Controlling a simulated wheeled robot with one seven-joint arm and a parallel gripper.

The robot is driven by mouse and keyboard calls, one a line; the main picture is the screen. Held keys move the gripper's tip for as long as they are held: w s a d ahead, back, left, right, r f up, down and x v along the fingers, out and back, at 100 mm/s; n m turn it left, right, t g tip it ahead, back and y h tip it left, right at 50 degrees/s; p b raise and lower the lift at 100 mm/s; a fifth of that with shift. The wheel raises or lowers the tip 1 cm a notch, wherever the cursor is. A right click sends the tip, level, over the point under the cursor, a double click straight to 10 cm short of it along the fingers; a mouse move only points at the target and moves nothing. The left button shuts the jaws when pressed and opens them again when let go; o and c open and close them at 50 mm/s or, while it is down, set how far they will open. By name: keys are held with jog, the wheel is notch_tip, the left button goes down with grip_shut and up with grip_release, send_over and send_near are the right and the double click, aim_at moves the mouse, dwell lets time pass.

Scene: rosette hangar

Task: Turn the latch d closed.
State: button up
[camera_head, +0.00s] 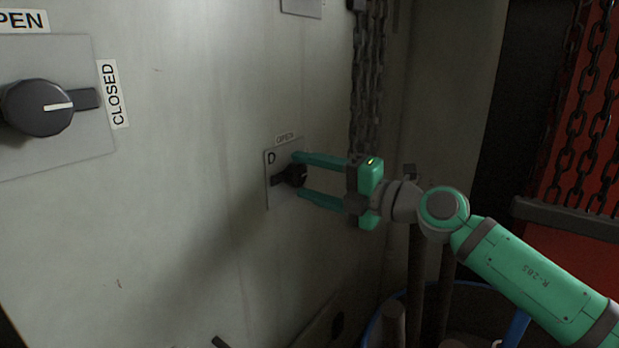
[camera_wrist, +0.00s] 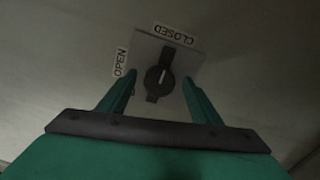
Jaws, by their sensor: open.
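Latch D is a black rotary knob (camera_head: 292,175) on a small grey plate (camera_head: 271,196) marked D, with an OPEN label above it. In the wrist view the knob (camera_wrist: 158,80) sits on its plate (camera_wrist: 190,65), with OPEN at left and CLOSED at top. Its dark bar runs roughly toward the CLOSED side, and a faint white mark seems to point that way. My gripper (camera_head: 303,175) is open, with one green finger on each side of the knob. It also shows in the wrist view (camera_wrist: 160,88). I cannot tell whether the fingers touch the knob.
A larger black knob (camera_head: 38,107) at upper left has its white mark toward a CLOSED label. Chains (camera_head: 368,80) hang just behind my gripper. A blue-rimmed bin (camera_head: 375,325) stands below, and a red panel with chains (camera_head: 590,130) is at right.

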jog(key=v, duration=1)
jog(key=shift+s+d, duration=0.2)
jog(key=shift+d, duration=0.1)
